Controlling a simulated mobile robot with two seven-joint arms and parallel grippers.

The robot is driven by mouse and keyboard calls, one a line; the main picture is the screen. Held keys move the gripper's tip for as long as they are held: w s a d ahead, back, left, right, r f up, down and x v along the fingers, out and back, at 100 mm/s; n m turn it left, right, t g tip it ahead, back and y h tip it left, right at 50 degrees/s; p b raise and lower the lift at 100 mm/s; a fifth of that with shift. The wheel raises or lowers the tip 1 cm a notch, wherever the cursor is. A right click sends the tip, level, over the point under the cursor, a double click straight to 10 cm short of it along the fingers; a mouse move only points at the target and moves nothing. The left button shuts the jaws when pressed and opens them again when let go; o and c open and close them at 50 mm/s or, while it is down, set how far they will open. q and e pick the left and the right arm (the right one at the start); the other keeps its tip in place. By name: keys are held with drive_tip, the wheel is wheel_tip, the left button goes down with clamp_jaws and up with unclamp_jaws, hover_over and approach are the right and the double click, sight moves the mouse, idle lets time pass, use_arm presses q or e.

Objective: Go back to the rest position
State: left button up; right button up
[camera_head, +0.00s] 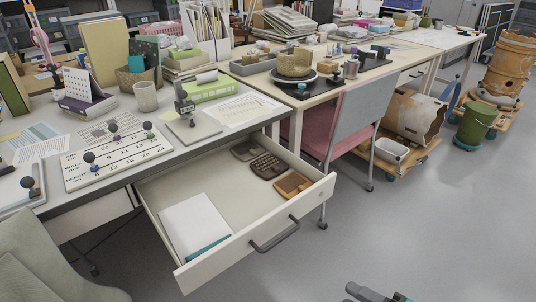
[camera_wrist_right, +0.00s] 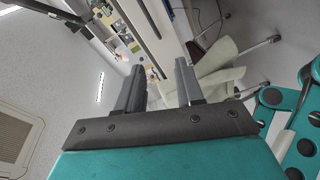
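My right gripper (camera_wrist_right: 159,82) shows in the right wrist view with its two dark fingers apart and nothing between them. In the head view, a dark and teal piece of my own arm or gripper (camera_head: 375,293) shows at the bottom edge, over the floor and clear of the drawer. Its fingers cannot be made out well there. My left gripper is in neither view.
The desk's drawer (camera_head: 236,247) stands open, holding a white booklet (camera_head: 194,224), a dark brown tray (camera_head: 267,166) and an orange-brown item (camera_head: 292,184). A pink-seated chair (camera_head: 350,122) stands behind it. A pale chair (camera_head: 45,260) is at lower left. Floor (camera_head: 440,230) at right is clear.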

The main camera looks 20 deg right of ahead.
drive_tip(key=w+a+f+m+g+h, duration=0.1)
drive_tip(key=w+a+m+g+h, duration=0.4)
drive_tip(key=a+m, duration=1.05)
use_arm(q)
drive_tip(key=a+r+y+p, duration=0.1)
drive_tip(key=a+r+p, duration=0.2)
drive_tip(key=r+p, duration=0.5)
drive_tip(key=p, duration=0.4)
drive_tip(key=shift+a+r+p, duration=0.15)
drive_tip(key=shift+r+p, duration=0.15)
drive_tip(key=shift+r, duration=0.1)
use_arm(e)
drive_tip(key=d+r+m+t, duration=0.1)
drive_tip(key=d+r+m, duration=0.1)
drive_tip(key=d+r, duration=0.4)
wheel_tip(320, 180, up, 2)
drive_tip(key=shift+s+t+h, duration=0.25)
drive_tip(key=shift+t+h, duration=0.15)
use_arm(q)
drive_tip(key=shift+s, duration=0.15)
use_arm(e)
drive_tip(key=shift+d, duration=0.1)
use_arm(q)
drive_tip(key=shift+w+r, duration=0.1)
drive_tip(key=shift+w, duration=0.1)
